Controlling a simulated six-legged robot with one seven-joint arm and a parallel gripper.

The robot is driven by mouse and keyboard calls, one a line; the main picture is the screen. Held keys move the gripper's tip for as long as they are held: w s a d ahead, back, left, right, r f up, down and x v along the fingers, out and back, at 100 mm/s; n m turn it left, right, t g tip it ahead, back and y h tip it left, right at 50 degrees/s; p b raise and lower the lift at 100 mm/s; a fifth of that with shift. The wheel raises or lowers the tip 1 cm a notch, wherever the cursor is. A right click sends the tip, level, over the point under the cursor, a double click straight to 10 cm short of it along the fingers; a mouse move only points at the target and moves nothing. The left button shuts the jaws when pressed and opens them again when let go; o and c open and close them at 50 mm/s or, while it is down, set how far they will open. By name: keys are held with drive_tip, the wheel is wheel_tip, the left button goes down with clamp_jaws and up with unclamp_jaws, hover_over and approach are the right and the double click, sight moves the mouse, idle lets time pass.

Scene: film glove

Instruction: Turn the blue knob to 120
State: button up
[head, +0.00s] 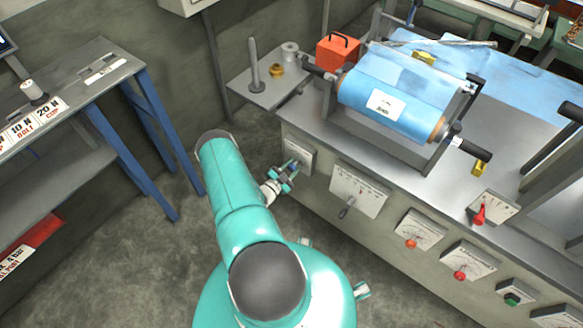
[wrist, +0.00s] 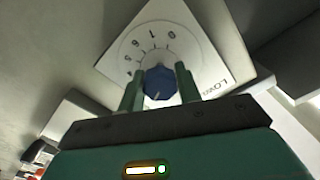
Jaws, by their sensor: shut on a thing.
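The blue knob (wrist: 159,83) sits on a white dial plate (wrist: 205,45) in the wrist view, with tick marks and numbers around it. A light pointer mark shows on the knob's near side, toward the bottom of the picture. My gripper (wrist: 160,88) has its two green fingers on either side of the knob, shut on it. In the head view, my gripper (head: 286,177) is at the leftmost panel (head: 299,155) on the machine's front. There the knob is small and mostly hidden by the fingers. I cannot read a 120 mark.
To the right along the machine front are a lever panel (head: 358,190), an orange knob (head: 411,243), a red knob (head: 460,275) and a green knob (head: 512,299). A blue film roll (head: 392,95) lies on top. A blue-legged bench (head: 95,75) stands left, with open floor between.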

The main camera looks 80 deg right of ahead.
drive_tip(key=m, duration=0.5)
drive_tip(key=shift+w+m, duration=0.1)
drive_tip(key=shift+m, duration=2.5)
drive_tip(key=shift+a, duration=0.1)
drive_tip(key=o, duration=1)
drive_tip(key=shift+c, duration=0.2)
drive_tip(key=v, duration=1.3)
drive_tip(key=shift+w+a, duration=0.15)
drive_tip(key=shift+a, duration=0.15)
